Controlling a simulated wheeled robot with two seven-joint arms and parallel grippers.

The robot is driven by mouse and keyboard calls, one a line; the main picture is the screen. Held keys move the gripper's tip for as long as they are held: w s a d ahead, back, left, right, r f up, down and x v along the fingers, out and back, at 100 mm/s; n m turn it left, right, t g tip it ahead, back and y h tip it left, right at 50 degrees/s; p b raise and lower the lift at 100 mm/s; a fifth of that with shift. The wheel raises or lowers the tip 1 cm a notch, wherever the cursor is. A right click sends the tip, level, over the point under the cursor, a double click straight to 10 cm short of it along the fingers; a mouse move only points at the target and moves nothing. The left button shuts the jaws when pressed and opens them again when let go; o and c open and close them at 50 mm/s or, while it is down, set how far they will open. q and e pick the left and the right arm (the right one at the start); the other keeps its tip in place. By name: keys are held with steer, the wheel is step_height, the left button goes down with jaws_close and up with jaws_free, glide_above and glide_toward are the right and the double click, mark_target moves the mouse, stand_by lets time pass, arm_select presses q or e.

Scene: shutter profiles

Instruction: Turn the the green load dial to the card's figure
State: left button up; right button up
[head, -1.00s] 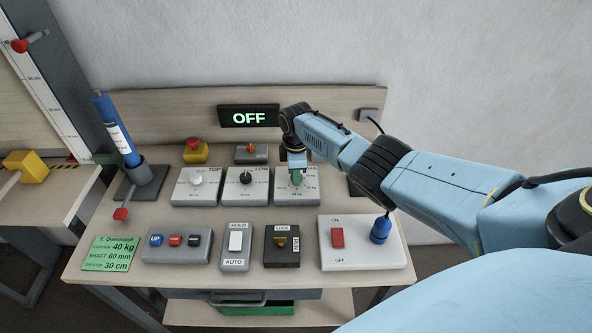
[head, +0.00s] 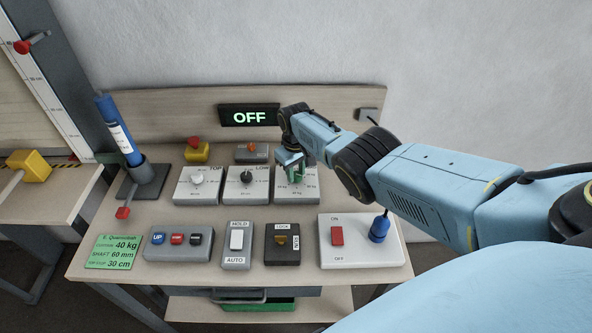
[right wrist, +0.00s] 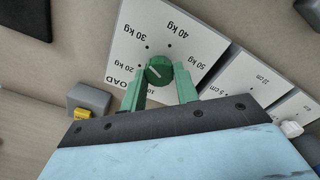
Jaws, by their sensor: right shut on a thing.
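The green load dial (right wrist: 159,70) sits on a white plate (right wrist: 150,40) marked in kg. My right gripper (right wrist: 160,80) is shut on the dial, one green finger on each side. The dial's white mark points toward the upper left in the right wrist view, on the 20–30 kg side. In the head view the right gripper (head: 291,172) covers most of the dial. The green card (head: 112,251) lies at the table's front left and reads 40 kg, 60 mm and 30 cm. My left gripper is not in view.
Two other dial plates, with a white knob (head: 197,174) and a black knob (head: 246,175), stand left of the load plate. In front are a button box (head: 178,244), hold switch (head: 236,245), key lock (head: 282,244) and red switch (head: 337,236). The display (head: 249,115) reads OFF.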

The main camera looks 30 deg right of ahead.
mark_target(296, 173)
steer(key=m, duration=1.2)
steer(key=shift+d+m, duration=0.1)
steer(key=shift+m, duration=0.3)
stand_by(0.3)
steer(key=o, duration=1)
steer(key=shift+c, duration=0.2)
step_height(296, 173, up, 8)
steer(key=p, duration=0.6)
steer(key=shift+r, duration=0.15)
steer(key=shift+w+r, duration=0.1)
steer(key=shift+r, duration=2.45)
